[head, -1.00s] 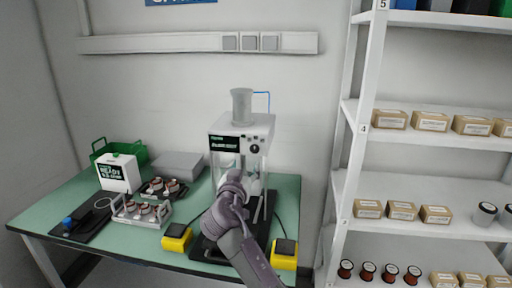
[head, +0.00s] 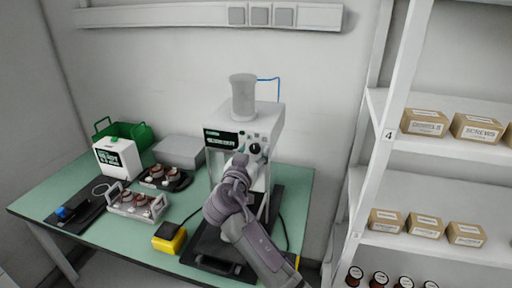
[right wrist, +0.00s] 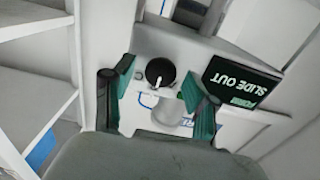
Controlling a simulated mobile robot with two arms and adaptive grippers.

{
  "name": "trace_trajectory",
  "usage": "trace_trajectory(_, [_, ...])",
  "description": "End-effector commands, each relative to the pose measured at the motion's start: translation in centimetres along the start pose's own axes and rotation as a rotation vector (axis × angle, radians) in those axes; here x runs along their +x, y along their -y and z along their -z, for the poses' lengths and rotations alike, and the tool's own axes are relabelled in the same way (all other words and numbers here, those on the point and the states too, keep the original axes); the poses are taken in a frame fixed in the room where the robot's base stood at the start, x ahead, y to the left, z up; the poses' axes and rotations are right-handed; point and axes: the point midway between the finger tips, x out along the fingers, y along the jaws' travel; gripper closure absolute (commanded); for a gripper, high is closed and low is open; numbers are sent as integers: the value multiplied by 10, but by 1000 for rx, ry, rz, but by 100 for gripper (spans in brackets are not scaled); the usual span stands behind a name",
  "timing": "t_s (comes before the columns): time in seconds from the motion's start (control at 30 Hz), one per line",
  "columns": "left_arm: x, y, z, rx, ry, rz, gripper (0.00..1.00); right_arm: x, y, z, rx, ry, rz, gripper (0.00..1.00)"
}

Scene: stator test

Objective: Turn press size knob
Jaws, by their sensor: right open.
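The press (head: 222,165) is a white machine with a grey cylinder on top, standing on the green table. Its black size knob (head: 254,148) is on the upper front face, right of a dark display. In the right wrist view the knob (right wrist: 160,72) is round with a white pointer mark, between and beyond my fingers. My right gripper (head: 240,162) is in front of the press, just below and left of the knob. In the right wrist view its green-padded fingers (right wrist: 158,112) are open and apart from the knob. My left gripper is not in view.
A yellow button box (head: 169,238) stands at the table's front edge. A rack of copper-wound parts (head: 137,204), a white box (head: 117,158) and a green crate (head: 138,133) are on the left. Shelving (head: 384,185) stands close on the right.

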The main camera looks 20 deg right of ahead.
Motion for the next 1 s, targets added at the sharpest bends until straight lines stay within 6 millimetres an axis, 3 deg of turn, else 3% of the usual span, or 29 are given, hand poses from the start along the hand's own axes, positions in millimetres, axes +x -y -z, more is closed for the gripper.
trace_trajectory(0.2, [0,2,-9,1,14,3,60,0,0,0,0,0,0,46])
trace_trajectory(0.53, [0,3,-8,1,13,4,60,0,0,0,0,-1,0,100])
trace_trajectory(1.0, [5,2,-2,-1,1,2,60,0,0,0,-131,-2,1,100])
